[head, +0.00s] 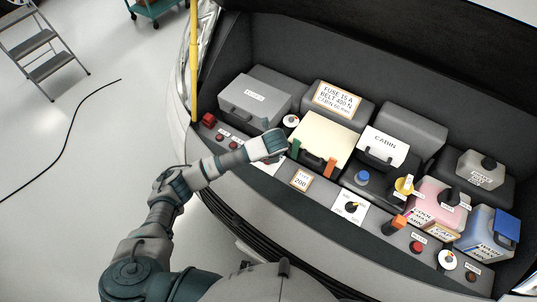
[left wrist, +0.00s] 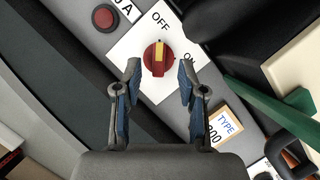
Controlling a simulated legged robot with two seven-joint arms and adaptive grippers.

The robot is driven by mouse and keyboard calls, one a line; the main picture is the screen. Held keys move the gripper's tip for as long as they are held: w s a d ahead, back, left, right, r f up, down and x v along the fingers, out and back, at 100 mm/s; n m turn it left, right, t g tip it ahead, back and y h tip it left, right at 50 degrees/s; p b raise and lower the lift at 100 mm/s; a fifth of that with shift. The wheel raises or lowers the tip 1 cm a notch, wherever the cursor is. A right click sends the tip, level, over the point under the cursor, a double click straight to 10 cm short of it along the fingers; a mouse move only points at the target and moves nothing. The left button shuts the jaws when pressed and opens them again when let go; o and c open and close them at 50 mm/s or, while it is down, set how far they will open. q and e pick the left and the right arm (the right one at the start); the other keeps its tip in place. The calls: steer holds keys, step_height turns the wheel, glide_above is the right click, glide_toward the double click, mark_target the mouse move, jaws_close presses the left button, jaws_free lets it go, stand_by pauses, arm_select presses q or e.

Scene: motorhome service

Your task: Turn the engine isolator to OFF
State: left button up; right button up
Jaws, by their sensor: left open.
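The engine isolator is a red round knob with a yellow bar (left wrist: 158,58) on a white plate (left wrist: 133,57) in the left wrist view. The plate reads OFF above the knob; a second label to its right is partly covered by a finger. The yellow bar runs nearly upright in that picture, its upper end toward OFF. My left gripper (left wrist: 157,75) is open, one finger on each side of the knob in the picture; contact cannot be told. My right gripper is not in view.
A red button (left wrist: 103,17) sits left of the plate. A green-clipped cream box (head: 322,140) stands close behind, its green strap (left wrist: 268,108) near the right finger. A TYPE 200 card (head: 300,179) and another dial (head: 351,207) lie to the right.

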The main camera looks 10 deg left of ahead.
arm_select(q)
steer(key=v, duration=0.8)
steer(key=shift+r, duration=0.3)
